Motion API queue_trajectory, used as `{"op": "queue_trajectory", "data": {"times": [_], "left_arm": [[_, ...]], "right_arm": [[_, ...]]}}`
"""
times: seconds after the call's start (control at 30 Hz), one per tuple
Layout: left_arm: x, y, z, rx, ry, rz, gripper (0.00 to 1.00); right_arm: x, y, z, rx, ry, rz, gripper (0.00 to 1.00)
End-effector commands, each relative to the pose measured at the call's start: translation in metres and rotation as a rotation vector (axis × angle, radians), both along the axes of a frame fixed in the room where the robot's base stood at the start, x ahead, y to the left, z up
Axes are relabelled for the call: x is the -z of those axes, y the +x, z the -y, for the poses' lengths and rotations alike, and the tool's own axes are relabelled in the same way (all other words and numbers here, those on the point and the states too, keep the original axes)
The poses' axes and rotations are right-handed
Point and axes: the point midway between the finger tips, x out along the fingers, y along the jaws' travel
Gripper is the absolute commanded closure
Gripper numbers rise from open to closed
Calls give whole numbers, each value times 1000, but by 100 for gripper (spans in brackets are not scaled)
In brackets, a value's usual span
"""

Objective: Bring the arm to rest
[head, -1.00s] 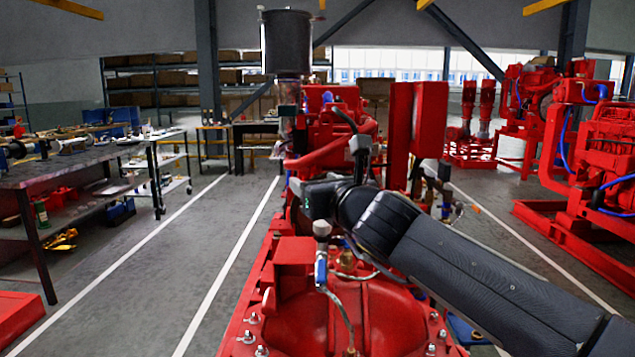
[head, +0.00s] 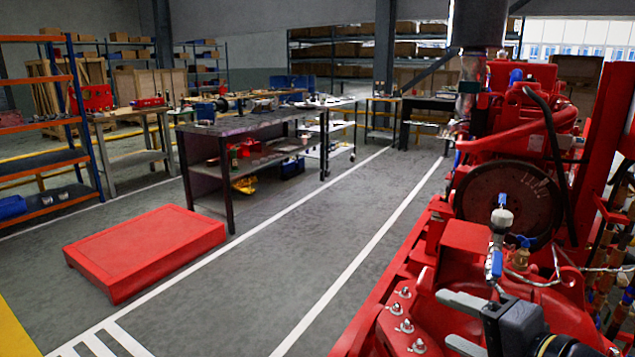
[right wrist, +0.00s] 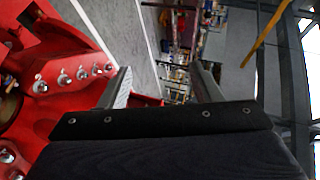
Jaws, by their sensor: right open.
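My right gripper (head: 464,323) is at the lower right of the head view, with its two grey fingers pointing left, spread apart over the near part of the red diesel pumpset (head: 460,240). The right wrist view also shows the spread fingers of my right gripper (right wrist: 163,82), with nothing between them. Bolts on the red pumpset (right wrist: 40,86) show to the left of the fingers in that view. Only the end of my right arm shows in the head view. My left gripper is in neither view.
A valve with a blue handle (head: 497,240) stands up from the pumpset just beyond my right gripper. A low red platform (head: 145,245) lies on the floor at left. A dark workbench (head: 240,125) stands behind it. The striped floor between platform and pumpset is clear.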

Motion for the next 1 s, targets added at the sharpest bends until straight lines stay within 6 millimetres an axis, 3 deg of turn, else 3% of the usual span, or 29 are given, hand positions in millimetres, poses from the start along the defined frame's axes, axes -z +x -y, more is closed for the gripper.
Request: {"op": "queue_trajectory", "data": {"times": [0.03, 0.1, 0.2, 0.5, 0.53, 0.77, 1.0], "left_arm": [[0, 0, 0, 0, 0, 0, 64], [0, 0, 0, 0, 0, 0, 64], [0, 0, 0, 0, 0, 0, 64], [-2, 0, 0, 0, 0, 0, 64], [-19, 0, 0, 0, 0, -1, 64], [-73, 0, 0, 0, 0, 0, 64], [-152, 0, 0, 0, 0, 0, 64]], "right_arm": [[26, -17, -3, -63, -120, -25, 42], [59, -39, -6, -152, -273, -63, 42], [97, -66, -4, -260, -448, -114, 42], [179, -137, 16, -529, -826, -262, 42], [158, -134, 15, -522, -817, -256, 42], [104, -132, 15, -517, -812, -253, 42], [25, -132, 15, -515, -810, -253, 42]]}}
